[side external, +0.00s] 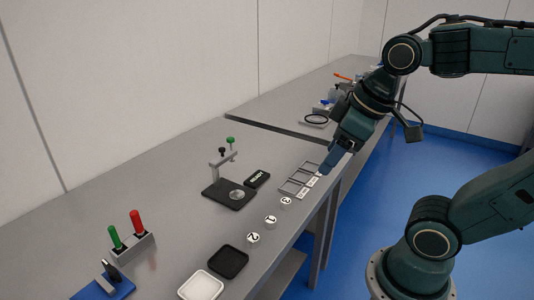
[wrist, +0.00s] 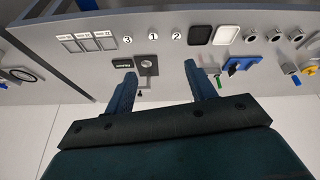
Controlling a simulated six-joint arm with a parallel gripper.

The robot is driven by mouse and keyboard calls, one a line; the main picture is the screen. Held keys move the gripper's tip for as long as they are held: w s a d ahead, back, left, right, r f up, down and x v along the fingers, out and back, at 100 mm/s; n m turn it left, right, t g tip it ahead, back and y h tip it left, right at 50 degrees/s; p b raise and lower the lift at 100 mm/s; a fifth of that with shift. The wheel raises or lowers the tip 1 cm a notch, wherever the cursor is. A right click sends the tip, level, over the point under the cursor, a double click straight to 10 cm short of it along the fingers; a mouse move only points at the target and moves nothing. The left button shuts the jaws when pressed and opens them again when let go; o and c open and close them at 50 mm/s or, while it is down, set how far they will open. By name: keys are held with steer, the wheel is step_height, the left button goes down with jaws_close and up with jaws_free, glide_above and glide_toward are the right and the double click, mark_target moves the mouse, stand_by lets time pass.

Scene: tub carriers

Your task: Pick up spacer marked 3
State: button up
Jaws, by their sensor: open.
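The spacer marked 3 (side external: 286,200) is a small white disc on the grey bench, just in front of the slotted frame. It also shows in the wrist view (wrist: 127,40), leftmost in a row with the spacer marked 1 (wrist: 153,37) and the spacer marked 2 (wrist: 177,37). In the side view the spacer marked 1 (side external: 270,220) and the spacer marked 2 (side external: 253,238) lie nearer the camera. My gripper (side external: 327,166) is above the bench's right edge, near the slotted frame and apart from the spacers. In the wrist view its fingers (wrist: 159,72) are spread with nothing between them.
The slotted frame (side external: 283,188) has labelled compartments. A dark stand (side external: 216,198) with a post and a display box (side external: 257,179) stand behind the spacers. A black tray (side external: 212,261) and a white tray (side external: 185,287) lie nearer the camera, with a red-and-green-handled rack (side external: 148,243) to their left.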

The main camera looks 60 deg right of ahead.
steer(key=w+d+f+n+g+y, duration=0.1)
steer(key=w+d+f+n+g, duration=0.1)
steer(key=w+d+f+n, duration=0.4)
steer(key=w+d+f+n+g+y, duration=0.2)
steer(key=w+d+f+n+g, duration=0.1)
steer(key=w+d+f+n, duration=0.3)
steer(key=w+d+n, duration=0.2)
steer(key=w+n, duration=0.2)
steer(key=n, duration=0.2)
steer(key=shift+d, duration=0.25)
glide_above(286, 200)
steer(key=d, duration=0.1)
steer(key=shift+d+f, duration=0.1)
steer(key=shift+f, duration=4)
steer(key=shift+x, duration=2.6)
steer(key=shift+d, duration=0.1)
